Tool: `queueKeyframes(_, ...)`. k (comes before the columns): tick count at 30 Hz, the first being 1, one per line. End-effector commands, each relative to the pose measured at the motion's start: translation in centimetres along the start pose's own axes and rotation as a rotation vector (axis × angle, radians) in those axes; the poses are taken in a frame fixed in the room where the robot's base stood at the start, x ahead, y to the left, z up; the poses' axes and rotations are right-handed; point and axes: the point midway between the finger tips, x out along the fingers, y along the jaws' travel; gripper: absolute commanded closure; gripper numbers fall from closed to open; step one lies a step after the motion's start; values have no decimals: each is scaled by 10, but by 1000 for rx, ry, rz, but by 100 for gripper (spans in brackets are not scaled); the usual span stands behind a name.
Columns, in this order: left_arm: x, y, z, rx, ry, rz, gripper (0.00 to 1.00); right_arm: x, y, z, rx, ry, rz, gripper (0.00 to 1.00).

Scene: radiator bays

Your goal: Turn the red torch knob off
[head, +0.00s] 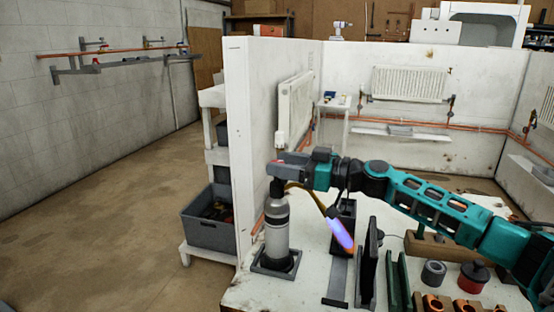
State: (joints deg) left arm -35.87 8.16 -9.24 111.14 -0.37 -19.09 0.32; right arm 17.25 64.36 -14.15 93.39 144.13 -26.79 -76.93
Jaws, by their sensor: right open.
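The torch (277,228) stands upright on the white bench in a dark square base. It has a grey cylinder and a dark neck. A brass-coloured tube (313,194) bends from its top to the right, and a blue-violet flame (341,234) points down from its end. My right gripper (279,167) is at the torch's top, open, with its arm coming in from the right. A small reddish patch shows at the fingertips; I cannot tell whether it is the red knob, which the gripper may hide. My left gripper is not in view.
A white partition (238,150) rises close to the left of the torch. Dark and green upright plates (397,283) stand to its right, near a red-and-black pot (473,277) and a grey cup (433,273). A grey crate (208,222) sits on the shelf at left.

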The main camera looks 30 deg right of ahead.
Motion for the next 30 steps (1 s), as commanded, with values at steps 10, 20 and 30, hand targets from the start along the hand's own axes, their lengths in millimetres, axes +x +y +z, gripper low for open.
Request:
queueKeyframes(10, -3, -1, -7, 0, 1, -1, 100, 18, -1, -1, -1, 0, -2, 42)
queueKeyframes(20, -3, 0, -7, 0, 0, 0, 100, 19, -1, 0, -1, 0, -2, 48)
queueKeyframes(30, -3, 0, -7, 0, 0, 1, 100, 19, -1, 0, -1, 0, -2, 80)
